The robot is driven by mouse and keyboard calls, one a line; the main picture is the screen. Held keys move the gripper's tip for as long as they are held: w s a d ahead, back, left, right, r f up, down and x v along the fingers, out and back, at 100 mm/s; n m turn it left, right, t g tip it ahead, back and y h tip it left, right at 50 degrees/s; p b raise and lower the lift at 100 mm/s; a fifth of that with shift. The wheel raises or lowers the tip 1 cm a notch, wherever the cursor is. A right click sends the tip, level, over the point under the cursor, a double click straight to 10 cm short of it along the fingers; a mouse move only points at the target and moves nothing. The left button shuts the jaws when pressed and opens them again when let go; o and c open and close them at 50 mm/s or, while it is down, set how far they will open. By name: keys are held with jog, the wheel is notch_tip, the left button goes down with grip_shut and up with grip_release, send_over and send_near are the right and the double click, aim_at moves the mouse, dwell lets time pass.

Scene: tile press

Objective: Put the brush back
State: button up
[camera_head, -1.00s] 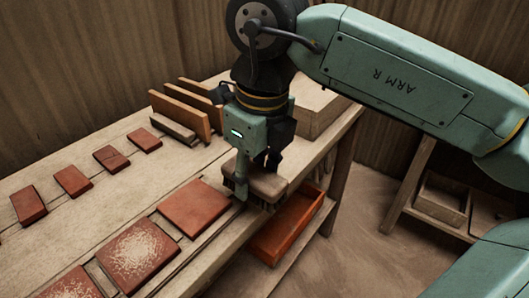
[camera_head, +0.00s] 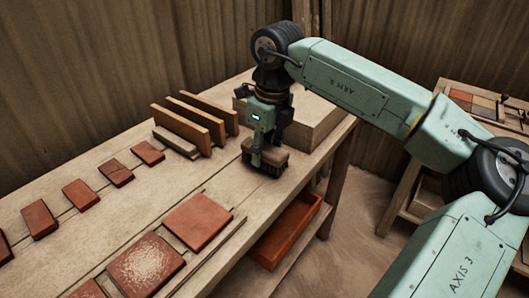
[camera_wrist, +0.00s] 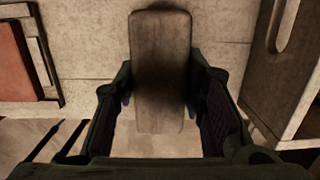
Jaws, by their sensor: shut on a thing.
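My gripper (camera_head: 266,155) is shut on the brush (camera_head: 283,158), a wooden block with dark bristles underneath. In the wrist view the brush (camera_wrist: 160,75) shows its bare wooden back between the two fingers. In the head view the brush is upright, bristles down, at the right part of the workbench (camera_head: 205,178), in front of a pale wooden box (camera_head: 316,122). The bristles are at or just above the bench top; I cannot tell whether they touch.
Upright wooden boards (camera_head: 182,128) stand left of the gripper. A clean red tile (camera_head: 198,222) and a dusty tile (camera_head: 146,264) lie near the front edge. Several small red tiles lie along the back. An orange-red drawer or tray (camera_head: 287,232) sits below the bench. A side shelf (camera_head: 475,105) stands at right.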

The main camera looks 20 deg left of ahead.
aim_at(270, 149)
jog(key=shift+f, duration=1.05)
jog(key=shift+f, duration=0.25)
jog(key=o, duration=1.1)
jog(key=shift+r, duration=0.1)
jog(key=r, duration=0.4)
jog(key=d+r, duration=0.1)
jog(key=r, duration=0.3)
jog(key=r+b, duration=0.1)
jog(key=r, duration=0.3)
jog(key=shift+s+d+r, duration=0.15)
jog(key=shift+s, duration=0.15)
